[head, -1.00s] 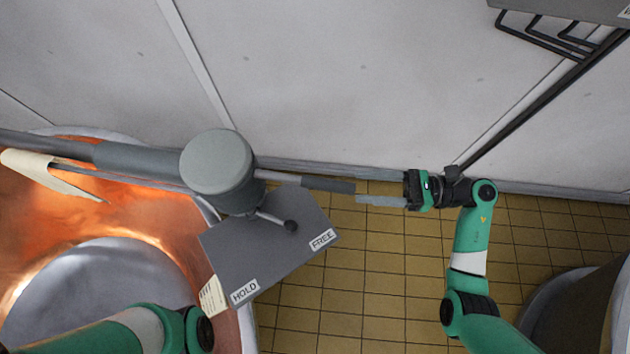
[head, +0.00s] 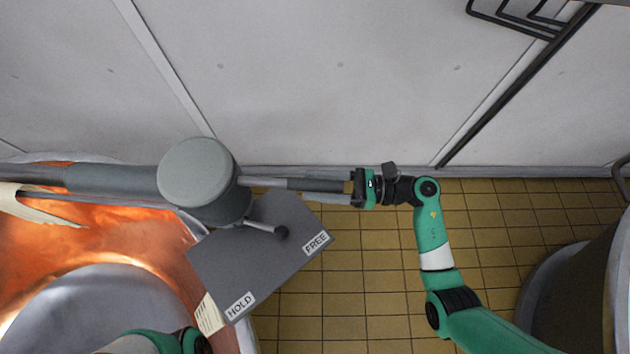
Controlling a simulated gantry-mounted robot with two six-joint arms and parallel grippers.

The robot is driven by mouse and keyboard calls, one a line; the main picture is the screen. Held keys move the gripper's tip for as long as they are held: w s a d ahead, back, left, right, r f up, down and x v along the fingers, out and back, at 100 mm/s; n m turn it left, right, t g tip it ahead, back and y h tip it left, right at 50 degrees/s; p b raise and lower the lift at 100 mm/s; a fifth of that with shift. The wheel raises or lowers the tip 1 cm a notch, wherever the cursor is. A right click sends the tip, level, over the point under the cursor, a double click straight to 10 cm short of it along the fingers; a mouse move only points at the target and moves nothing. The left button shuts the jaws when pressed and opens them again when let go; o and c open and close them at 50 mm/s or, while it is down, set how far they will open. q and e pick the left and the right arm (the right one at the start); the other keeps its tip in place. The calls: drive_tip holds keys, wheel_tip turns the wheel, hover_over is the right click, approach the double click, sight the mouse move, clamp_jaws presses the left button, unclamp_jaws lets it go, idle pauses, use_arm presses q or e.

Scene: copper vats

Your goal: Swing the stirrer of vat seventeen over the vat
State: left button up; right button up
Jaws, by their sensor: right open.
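The stirrer is a grey beam (head: 110,180) on a thick round post (head: 198,172). Its beam reaches left across the copper vat (head: 150,235), where a cream paddle (head: 35,208) hangs. Its thin tail rod with a dark grip (head: 310,184) points right. My right gripper (head: 304,189) is open, its fingers lying along both sides of the dark grip. I cannot tell whether they touch it. A small black-knobbed lever (head: 281,232) over the grey plate (head: 250,262) points towards the FREE label (head: 316,242), away from HOLD (head: 240,304). My left gripper is out of view; part of that arm shows at bottom left.
A pale wall (head: 320,80) runs close behind the tail rod. A black pipe and rack (head: 515,80) are on it at upper right. Another large vessel (head: 570,290) stands at right. The yellow tiled floor (head: 375,290) between is open. No vat number is readable.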

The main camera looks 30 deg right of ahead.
drive_tip(key=shift+w+a, duration=0.15)
drive_tip(key=shift+a, duration=0.1)
drive_tip(key=shift+c, duration=0.4)
clamp_jaws()
idle(0.9)
